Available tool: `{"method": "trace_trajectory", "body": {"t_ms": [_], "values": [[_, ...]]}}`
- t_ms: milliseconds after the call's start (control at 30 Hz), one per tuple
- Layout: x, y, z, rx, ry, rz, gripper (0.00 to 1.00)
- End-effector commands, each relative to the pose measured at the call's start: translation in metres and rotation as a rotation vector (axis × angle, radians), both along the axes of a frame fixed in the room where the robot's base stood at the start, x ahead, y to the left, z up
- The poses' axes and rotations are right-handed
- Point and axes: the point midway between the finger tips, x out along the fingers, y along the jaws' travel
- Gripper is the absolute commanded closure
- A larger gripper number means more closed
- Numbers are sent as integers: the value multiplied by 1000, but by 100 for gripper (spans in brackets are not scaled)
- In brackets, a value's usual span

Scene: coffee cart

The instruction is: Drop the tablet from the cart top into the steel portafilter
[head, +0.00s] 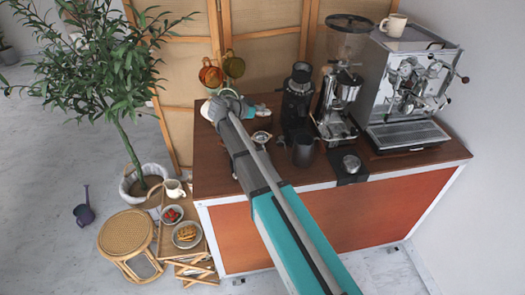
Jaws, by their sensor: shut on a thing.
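My arm reaches over the left part of the cart top (215,178), with its wrist near the back left corner. My gripper (260,111) is at the arm's end, small and partly hidden by my own wrist. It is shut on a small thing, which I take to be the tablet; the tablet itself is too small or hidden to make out. A round steel piece (350,163), seemingly the portafilter, sits on a black mat at the cart's front edge, right of my gripper and apart from it. A small pale dish-like thing (262,137) lies close below my gripper.
A dark cup (304,151), a black grinder (297,98), a taller steel grinder (338,105) and an espresso machine (405,90) stand right of my gripper. Mugs (233,65) hang behind. The front left top is fairly clear.

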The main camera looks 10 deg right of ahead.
Motion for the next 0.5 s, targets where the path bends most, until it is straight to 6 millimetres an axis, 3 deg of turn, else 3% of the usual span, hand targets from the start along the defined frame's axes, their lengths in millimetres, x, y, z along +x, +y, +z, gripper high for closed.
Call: {"method": "trace_trajectory", "body": {"t_ms": [500], "values": [[0, -1, -36, 0, 0, -1, 78]]}}
